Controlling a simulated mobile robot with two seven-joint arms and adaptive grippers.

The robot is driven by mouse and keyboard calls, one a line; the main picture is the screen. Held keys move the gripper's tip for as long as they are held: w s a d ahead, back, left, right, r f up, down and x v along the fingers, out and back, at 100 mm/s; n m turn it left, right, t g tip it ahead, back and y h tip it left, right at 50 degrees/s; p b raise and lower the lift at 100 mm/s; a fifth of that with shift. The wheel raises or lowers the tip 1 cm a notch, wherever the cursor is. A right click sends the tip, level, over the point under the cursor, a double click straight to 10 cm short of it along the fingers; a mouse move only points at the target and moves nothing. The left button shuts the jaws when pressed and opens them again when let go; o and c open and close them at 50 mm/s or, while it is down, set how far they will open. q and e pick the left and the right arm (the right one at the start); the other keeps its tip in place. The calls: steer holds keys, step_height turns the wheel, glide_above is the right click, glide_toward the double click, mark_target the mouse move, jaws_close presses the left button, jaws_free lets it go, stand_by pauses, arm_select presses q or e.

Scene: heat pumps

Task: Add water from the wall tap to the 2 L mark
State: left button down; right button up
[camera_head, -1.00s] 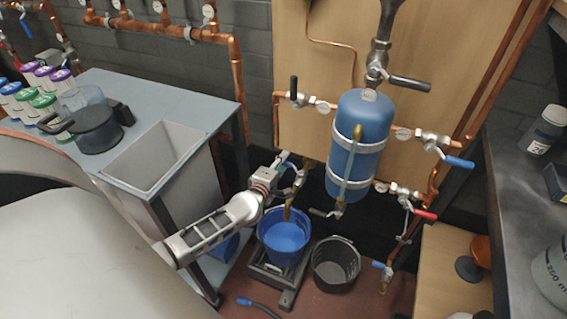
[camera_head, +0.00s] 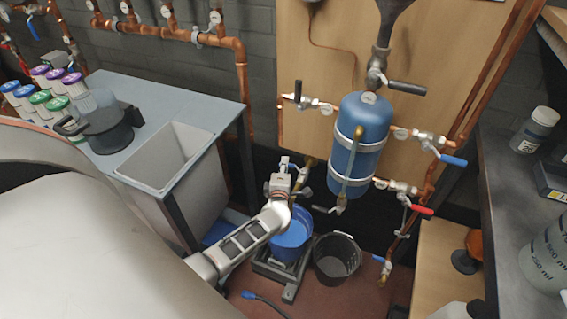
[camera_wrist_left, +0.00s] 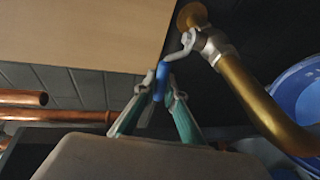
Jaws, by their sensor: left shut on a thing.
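The wall tap has a brass spout (camera_wrist_left: 262,105) and a blue lever handle (camera_wrist_left: 160,82), both clear in the left wrist view. My left gripper (camera_wrist_left: 158,88) is shut on the blue handle, one teal finger on each side. In the head view my left gripper (camera_head: 288,163) is at the tap below the board, and the wrist hides most of the spout. A blue bucket (camera_head: 308,215) stands below the tap; its edge also shows in the left wrist view (camera_wrist_left: 308,95). Its water level and any flow cannot be told. My right gripper is not in view.
The blue bucket stands on a dark scale or stand (camera_head: 288,292). A black bucket (camera_head: 337,258) is close on its right. A blue tank (camera_head: 358,145) with valves hangs on the board. A grey sink bench (camera_head: 170,155) is left of my arm; a dark bench (camera_head: 500,210) is at right.

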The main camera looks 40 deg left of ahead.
arm_select(q)
steer(key=c, duration=2.1)
jaws_free()
steer(key=shift+s+d, duration=0.1)
steer(key=shift+s, duration=0.05)
steer(key=v, duration=1.1)
steer(key=shift+s+d+r, duration=0.2)
steer(key=shift+s, duration=0.1)
